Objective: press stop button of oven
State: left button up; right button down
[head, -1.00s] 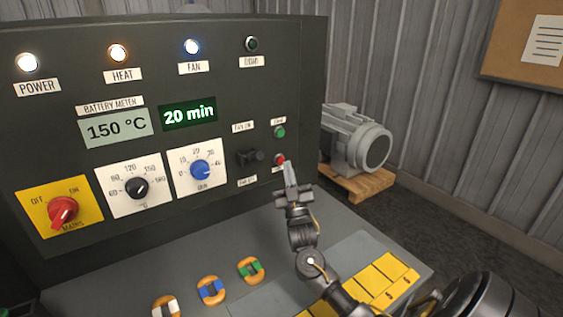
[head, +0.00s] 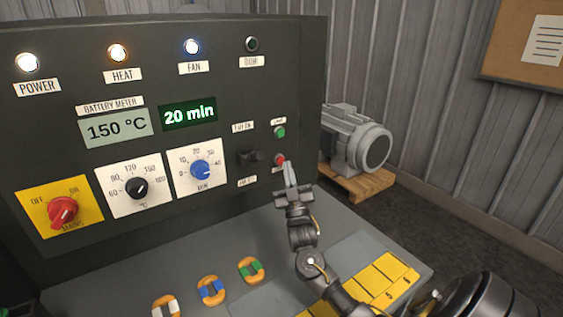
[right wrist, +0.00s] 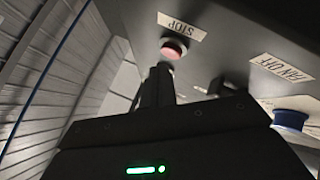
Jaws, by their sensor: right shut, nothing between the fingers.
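The oven's dark control panel (head: 100,60) fills the left and middle of the head view. The small red stop button (head: 279,159) sits at its lower right, below a green button (head: 279,132). My right gripper (head: 290,172) is shut and empty, with its fingertips just below and very close to the red button. In the right wrist view the red button (right wrist: 173,48) shows beyond the closed fingers (right wrist: 160,72), beside a STOP label (right wrist: 181,27). I cannot tell whether the tips touch it. My left gripper is not in view.
A black fan switch (head: 250,157) is left of the button. Dials, a red mains knob (head: 63,211) and lit lamps are further left. Orange rings (head: 211,290) lie on the grey bench (head: 190,255). A grey motor (head: 357,140) stands on a pallet at the right.

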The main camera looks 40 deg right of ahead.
jog(key=shift+w, duration=0.2)
jog(key=shift+w, duration=0.25)
jog(key=shift+w+b, duration=0.35)
jog(key=shift+b, duration=0.05)
dwell(0.8)
jog(key=shift+s, duration=0.2)
jog(key=shift+s+p, duration=0.45)
jog(key=shift+s, duration=0.15)
jog(key=s, duration=0.1)
jog(key=s+p, duration=0.1)
jog(key=s, duration=0.1)
jog(key=s+p, duration=0.1)
jog(key=s, duration=0.1)
jog(key=shift+a, duration=0.3)
